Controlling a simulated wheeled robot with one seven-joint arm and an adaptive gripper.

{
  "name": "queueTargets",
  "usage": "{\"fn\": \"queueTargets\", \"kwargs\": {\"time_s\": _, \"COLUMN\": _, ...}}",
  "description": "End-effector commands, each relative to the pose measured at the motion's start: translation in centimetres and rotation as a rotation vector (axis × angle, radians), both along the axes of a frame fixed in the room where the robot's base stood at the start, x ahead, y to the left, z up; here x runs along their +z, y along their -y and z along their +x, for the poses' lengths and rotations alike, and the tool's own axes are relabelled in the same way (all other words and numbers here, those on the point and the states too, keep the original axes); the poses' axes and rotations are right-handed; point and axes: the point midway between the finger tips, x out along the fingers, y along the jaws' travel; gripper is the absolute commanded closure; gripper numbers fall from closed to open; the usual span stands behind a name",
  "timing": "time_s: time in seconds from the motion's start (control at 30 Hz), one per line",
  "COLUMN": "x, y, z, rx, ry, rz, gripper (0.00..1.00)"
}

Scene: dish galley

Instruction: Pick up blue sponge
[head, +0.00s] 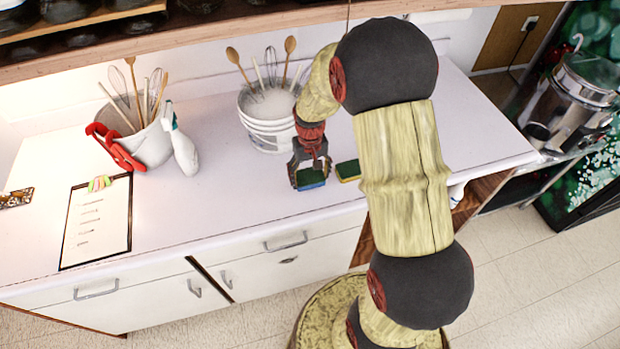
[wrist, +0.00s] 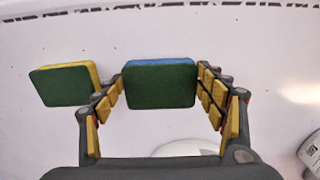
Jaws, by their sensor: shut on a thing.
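The blue sponge (head: 311,178) has a dark green scouring face and is at my gripper in the head view, over the counter near its front edge. In the wrist view the blue sponge (wrist: 160,84) sits between the two yellow-padded fingers, green side toward the camera, with a blue strip along its top edge. My gripper (wrist: 160,88) is shut on it. In the head view my gripper (head: 310,165) covers part of the sponge. I cannot tell whether the sponge touches the counter.
A yellow and green sponge (head: 348,170) lies close by; it also shows in the wrist view (wrist: 64,85). A white bucket of utensils (head: 268,138) stands behind my gripper. A utensil pot (head: 150,146), spray bottle (head: 184,152) and clipboard (head: 97,222) are left. Counter between is clear.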

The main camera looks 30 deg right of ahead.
Motion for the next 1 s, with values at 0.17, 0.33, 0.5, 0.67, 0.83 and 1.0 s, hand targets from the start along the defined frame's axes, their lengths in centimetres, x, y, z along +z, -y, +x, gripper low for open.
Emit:
{"fn": "queueTargets", "kwargs": {"time_s": 0.17, "x": 3.4, "y": 0.0, "z": -1.5, "rx": -0.002, "ry": 0.004, "rz": -0.001, "gripper": 0.4}}
{"fn": "queueTargets", "kwargs": {"time_s": 0.33, "x": 7.4, "y": 0.0, "z": -4.8, "rx": -0.002, "ry": 0.005, "rz": -0.001, "gripper": 0.4}}
{"fn": "queueTargets", "kwargs": {"time_s": 0.5, "x": 9.1, "y": -0.1, "z": -8.7, "rx": -0.002, "ry": 0.003, "rz": -0.001, "gripper": 0.4}}
{"fn": "queueTargets", "kwargs": {"time_s": 0.67, "x": 10.2, "y": -0.1, "z": -11.5, "rx": -0.002, "ry": 0.001, "rz": 0.0, "gripper": 0.4}}
{"fn": "queueTargets", "kwargs": {"time_s": 0.83, "x": 10.9, "y": -0.2, "z": -13.3, "rx": -0.001, "ry": 0.0, "rz": 0.0, "gripper": 0.4}}
{"fn": "queueTargets", "kwargs": {"time_s": 1.0, "x": 11.2, "y": -0.2, "z": -14.0, "rx": 0.0, "ry": 0.0, "rz": 0.0, "gripper": 0.4}}
